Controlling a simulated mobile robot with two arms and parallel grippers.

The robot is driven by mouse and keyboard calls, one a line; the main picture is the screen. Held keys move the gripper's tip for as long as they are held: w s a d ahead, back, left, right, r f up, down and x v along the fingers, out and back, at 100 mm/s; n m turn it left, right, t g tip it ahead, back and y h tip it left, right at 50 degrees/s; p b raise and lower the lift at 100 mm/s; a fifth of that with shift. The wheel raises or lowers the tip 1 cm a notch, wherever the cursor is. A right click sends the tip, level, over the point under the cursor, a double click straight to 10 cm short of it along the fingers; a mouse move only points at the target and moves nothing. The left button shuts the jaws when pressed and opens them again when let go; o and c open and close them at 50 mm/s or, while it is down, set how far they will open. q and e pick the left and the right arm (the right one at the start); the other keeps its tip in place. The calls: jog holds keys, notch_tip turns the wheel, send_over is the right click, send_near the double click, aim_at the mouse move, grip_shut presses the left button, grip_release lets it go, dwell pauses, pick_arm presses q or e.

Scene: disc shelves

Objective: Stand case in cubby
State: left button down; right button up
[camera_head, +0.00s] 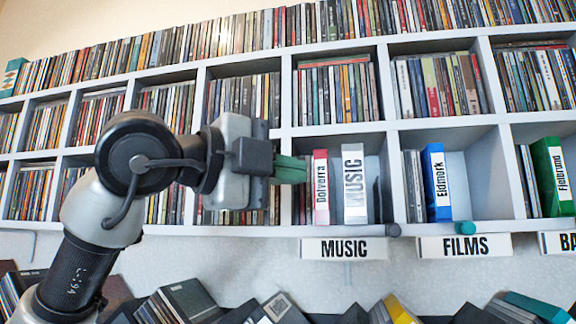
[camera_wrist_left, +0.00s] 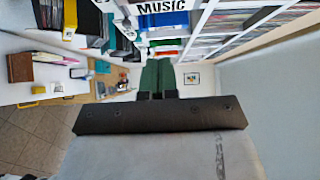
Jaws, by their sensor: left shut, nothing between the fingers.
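A red and white case labelled "Dolverra" (camera_head: 320,188) stands upright in the cubby above the MUSIC label (camera_head: 344,249). To its right stands a white piece marked "MUSIC" (camera_head: 354,185). My left gripper (camera_head: 303,169) is shut and empty, its green fingers pointing right at the cubby's left side, just left of the Dolverra case. I cannot tell whether they touch it. The closed fingers also show in the wrist view (camera_wrist_left: 157,76). A blue and white case, "Eldmark" (camera_head: 437,183), stands in the FILMS cubby. My right gripper is not in view.
White shelves hold rows of packed cases above and beside these cubbies. A green case, "Fjelbrund" (camera_head: 553,177), stands at the far right. The right part of the FILMS cubby (camera_head: 481,180) is bare. Loose cases fill bins below (camera_head: 190,300).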

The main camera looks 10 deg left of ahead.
aim_at(353, 186)
pick_arm(q)
jog(key=p+x, duration=0.1)
jog(key=x, duration=0.2)
jog(key=w+a+p+x, duration=0.1)
jog(key=p+x, duration=0.1)
jog(key=x, duration=0.1)
jog(key=p+x, duration=0.2)
jog(key=x, duration=0.1)
jog(key=shift+w+r, duration=0.15)
jog(key=shift+w, duration=0.1)
jog(key=shift+w+a, duration=0.2)
jog(key=shift+w, duration=0.4)
jog(key=shift+d, duration=0.1)
jog(key=w, duration=0.2)
jog(key=shift+w, duration=0.25)
jog(key=shift+s, duration=0.1)
